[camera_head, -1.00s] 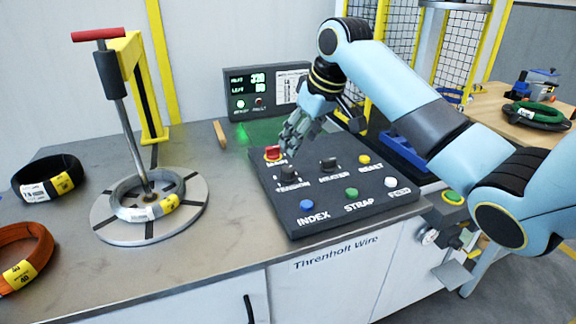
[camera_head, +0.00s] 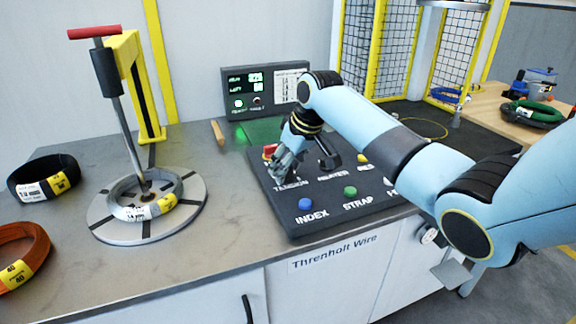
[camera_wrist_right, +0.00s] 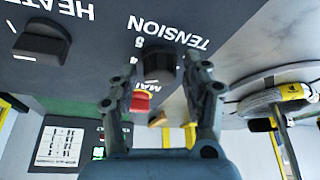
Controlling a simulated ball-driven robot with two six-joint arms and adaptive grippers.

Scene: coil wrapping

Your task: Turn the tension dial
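The tension dial (camera_wrist_right: 160,63) is a dark knob by the white TENSION label on the dark control panel (camera_head: 333,207). My right gripper (camera_head: 283,166) is over that corner of the panel and hides the dial in the head view. In the right wrist view my right gripper (camera_wrist_right: 163,72) is open, with one finger on each side of the dial. Small gaps seem to show between fingers and dial; I cannot tell if either touches. My left gripper is not in view.
A red button (camera_wrist_right: 141,101) sits close beside the dial, and the heater knob (camera_wrist_right: 41,42) is farther along the panel. Blue (camera_head: 305,204) and green (camera_head: 350,192) buttons line the front. A display (camera_head: 262,90) stands behind. A coil (camera_head: 146,197) lies on the round turntable to the left.

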